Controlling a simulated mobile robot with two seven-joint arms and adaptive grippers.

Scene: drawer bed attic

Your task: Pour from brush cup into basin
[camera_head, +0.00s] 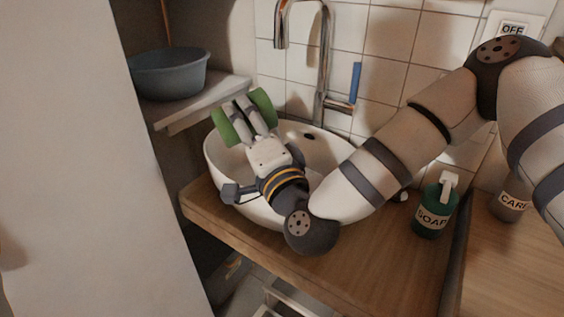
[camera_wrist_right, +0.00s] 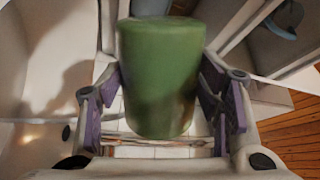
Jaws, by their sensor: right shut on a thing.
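The brush cup (camera_head: 264,105) is plain green. My right gripper (camera_head: 248,112) is shut on it above the back left part of the white basin (camera_head: 325,158). In the head view, green shows on both sides of the fingers, and the cup seems tipped well over. In the right wrist view, the cup (camera_wrist_right: 160,75) sits between the purple finger pads of the gripper (camera_wrist_right: 160,105). Its opening and contents cannot be made out. The basin's front is partly hidden by my right wrist. My left gripper is not in view.
A chrome faucet (camera_head: 323,70) rises behind the basin. A grey-blue bowl (camera_head: 170,75) stands on a shelf at the left. A green soap bottle (camera_head: 433,212) and a CARE container (camera_head: 508,205) stand at the right. A pale panel (camera_head: 80,170) fills the left side.

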